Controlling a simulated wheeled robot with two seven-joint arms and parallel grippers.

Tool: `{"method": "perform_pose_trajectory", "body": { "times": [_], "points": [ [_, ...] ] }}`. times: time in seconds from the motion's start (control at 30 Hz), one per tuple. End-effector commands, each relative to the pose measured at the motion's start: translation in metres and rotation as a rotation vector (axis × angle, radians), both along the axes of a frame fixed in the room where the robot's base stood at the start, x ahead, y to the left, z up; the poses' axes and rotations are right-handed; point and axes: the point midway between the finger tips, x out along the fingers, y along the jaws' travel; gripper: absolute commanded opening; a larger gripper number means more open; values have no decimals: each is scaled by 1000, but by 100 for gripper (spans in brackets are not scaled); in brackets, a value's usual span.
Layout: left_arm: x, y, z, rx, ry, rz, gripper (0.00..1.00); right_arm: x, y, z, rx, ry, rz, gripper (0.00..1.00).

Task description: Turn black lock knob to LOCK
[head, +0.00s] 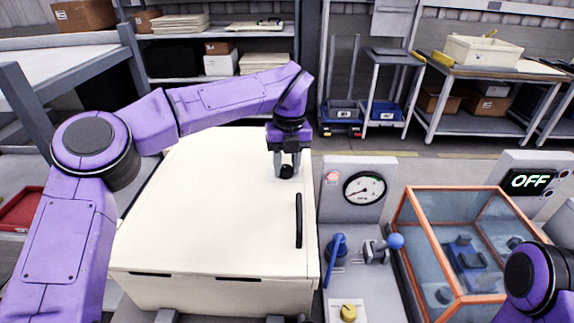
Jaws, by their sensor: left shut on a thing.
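The black lock knob (287,171) sits on the top face of the cream cabinet (200,220), near its far right corner. My left gripper (287,170) points down at the knob with its grey fingers shut around it. The fingers hide part of the knob, and its pointer and any LOCK marking cannot be read. My right gripper is out of view; only a purple joint of my right arm shows at the lower right.
A black bar handle (299,220) lies on the cabinet top near its right edge. To the right stand a gauge (364,188), a blue lever (335,250), a blue-ball lever (395,241), a yellow knob (348,312) and an orange-framed clear box (412,225). A display (531,181) reads OFF.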

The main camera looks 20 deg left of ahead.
Motion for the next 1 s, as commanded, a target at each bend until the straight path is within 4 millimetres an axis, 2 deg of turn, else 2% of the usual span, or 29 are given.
{"method": "perform_pose_trajectory", "body": {
  "times": [0.27, 0.3, 0.37, 0.7, 0.77, 1.0],
  "points": [
    [1, 1, 1, 0, -4, 2, 4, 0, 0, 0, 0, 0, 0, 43],
    [1, 1, 2, 0, -4, 2, 45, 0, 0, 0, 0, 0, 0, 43],
    [1, 1, 1, 0, -4, 2, 61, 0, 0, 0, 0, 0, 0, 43],
    [1, 0, 6, 0, -2, 1, 61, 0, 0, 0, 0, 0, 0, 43],
    [1, -1, 15, 0, -5, 1, 61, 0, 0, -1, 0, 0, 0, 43],
    [3, -3, 73, 2, -6, 3, 61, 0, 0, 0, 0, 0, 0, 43]
  ]
}}
